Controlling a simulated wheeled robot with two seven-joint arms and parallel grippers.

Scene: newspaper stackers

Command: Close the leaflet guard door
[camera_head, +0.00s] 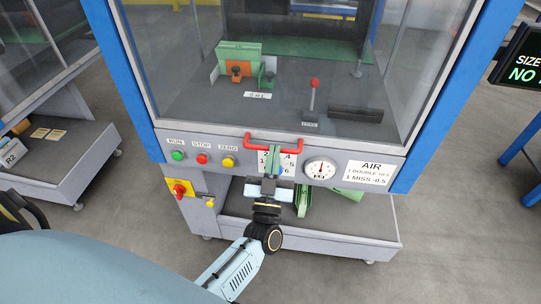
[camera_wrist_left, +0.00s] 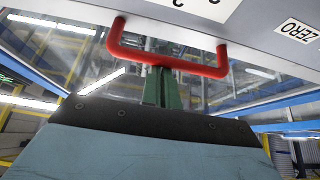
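The guard door (camera_head: 210,110) shows as a clear pane across the front of the machine, with a grey strip along the bottom. I cannot tell if it sits fully flush. A red U-shaped handle (camera_head: 262,138) sticks out at the lower middle. It also shows near the top in the left wrist view (camera_wrist_left: 195,67). My left gripper (camera_head: 271,158) is at the handle, reaching up from below. In the left wrist view its dark green fingers (camera_wrist_left: 162,88) meet the middle of the bar; whether they clamp it is unclear. My right gripper is not in view.
Run, stop and zero buttons (camera_head: 202,159) sit left of the handle, and a dial gauge (camera_head: 320,168) sits right of it. Blue posts (camera_head: 128,85) flank the door. A grey lower shelf (camera_head: 340,226) holds green parts. Open floor lies in front.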

